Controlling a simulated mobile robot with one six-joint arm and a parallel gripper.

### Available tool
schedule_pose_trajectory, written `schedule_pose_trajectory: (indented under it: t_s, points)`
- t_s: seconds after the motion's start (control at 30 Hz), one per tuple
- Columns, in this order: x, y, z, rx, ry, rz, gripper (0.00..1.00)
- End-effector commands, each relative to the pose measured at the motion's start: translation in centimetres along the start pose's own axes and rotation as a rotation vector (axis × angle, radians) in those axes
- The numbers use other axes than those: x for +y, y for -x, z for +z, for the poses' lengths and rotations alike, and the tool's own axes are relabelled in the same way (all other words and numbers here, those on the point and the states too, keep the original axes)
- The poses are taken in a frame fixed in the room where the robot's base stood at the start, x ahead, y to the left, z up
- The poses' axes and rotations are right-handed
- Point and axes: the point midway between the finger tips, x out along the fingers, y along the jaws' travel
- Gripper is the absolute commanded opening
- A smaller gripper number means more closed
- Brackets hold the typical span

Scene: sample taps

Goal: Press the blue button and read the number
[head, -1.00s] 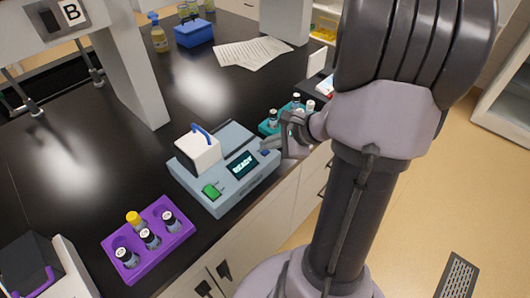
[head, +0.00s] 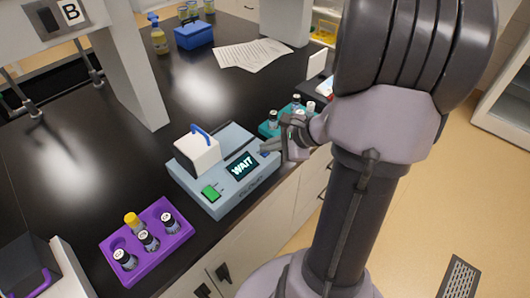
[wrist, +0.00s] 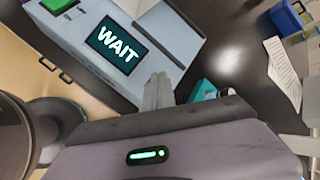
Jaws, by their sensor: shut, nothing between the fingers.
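The grey-blue instrument (head: 204,187) stands on the black bench, and its dark display (head: 242,166) reads "WAIT". The same word shows on the display in the wrist view (wrist: 118,46). A green button (head: 211,194) is on its front left. The blue button (head: 265,154) is at its right end, mostly covered by my gripper (head: 267,147). My gripper is shut and empty, its fingertips at the blue button. In the wrist view the shut fingers (wrist: 158,88) reach the instrument's edge and the button is hidden; I cannot tell whether they touch it.
A purple rack (head: 172,240) with several vials stands to the left. A teal rack (head: 268,129) with vials is close behind my gripper. The instrument has a white lid (head: 198,156) with a blue handle. Papers (head: 252,54) and a blue box (head: 193,35) lie farther back.

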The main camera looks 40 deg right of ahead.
Motion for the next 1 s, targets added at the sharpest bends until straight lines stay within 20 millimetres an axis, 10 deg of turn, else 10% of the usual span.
schedule_pose_trajectory:
  t_s: [1.0]
  points:
    - [-0.8, 1.0, 0.8, 0.000, 0.000, 0.000, 0.00]
